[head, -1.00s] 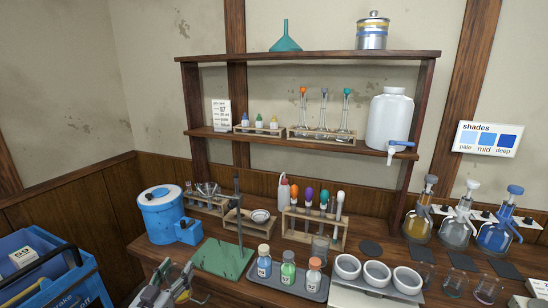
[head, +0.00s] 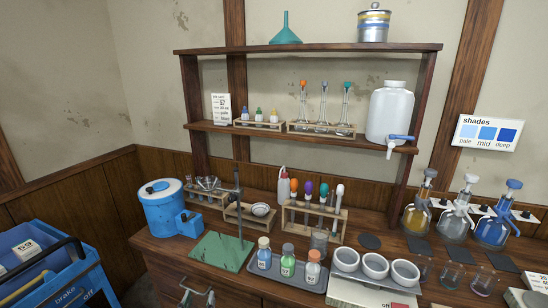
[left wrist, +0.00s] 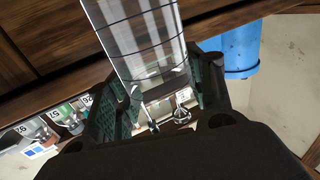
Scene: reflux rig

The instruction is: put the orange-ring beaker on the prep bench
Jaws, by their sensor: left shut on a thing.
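My left gripper (head: 197,295) shows only in part at the bottom edge of the head view, in front of the wooden bench. In the left wrist view my left gripper (left wrist: 165,95) is shut on a clear glass beaker (left wrist: 140,38), a straight-sided vessel with thin dark lines around it. No orange ring shows on it, so I cannot tell its ring colour. Its far end is cut off by the frame. The wooden bench (head: 160,250) runs along the wall; I cannot tell whether it is the prep bench. My right gripper is not in view.
A blue cart (head: 75,285) stands at the left. The bench holds a blue tub (head: 162,208), a green stand base (head: 222,252), a bottle tray (head: 262,268), white bowls (head: 375,266), clear glasses (head: 452,276) and pump bottles (head: 455,222). A shelf (head: 300,48) rises behind.

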